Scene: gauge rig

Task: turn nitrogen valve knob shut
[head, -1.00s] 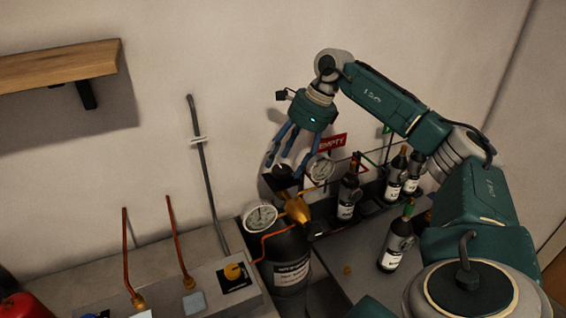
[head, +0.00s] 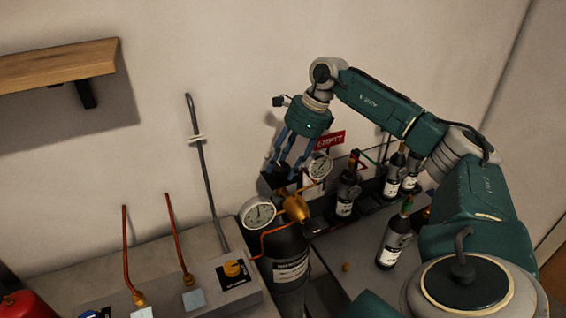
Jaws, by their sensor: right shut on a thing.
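A dark gas cylinder (head: 287,262) with a white label stands at the bench, its brass regulator (head: 296,207) on top with two round white dials (head: 258,213). A dark valve knob (head: 270,183) sits just behind and above the brass body. My right gripper (head: 283,170) reaches down from above with its blue fingers closed around the knob, which they partly hide. The knob's marking cannot be read. My left gripper is out of view.
A red "EMPTY" sign (head: 330,140) stands just right of my fingers. Several dark bottles (head: 393,243) stand to the right. A wooden shelf (head: 60,67) is at upper left.

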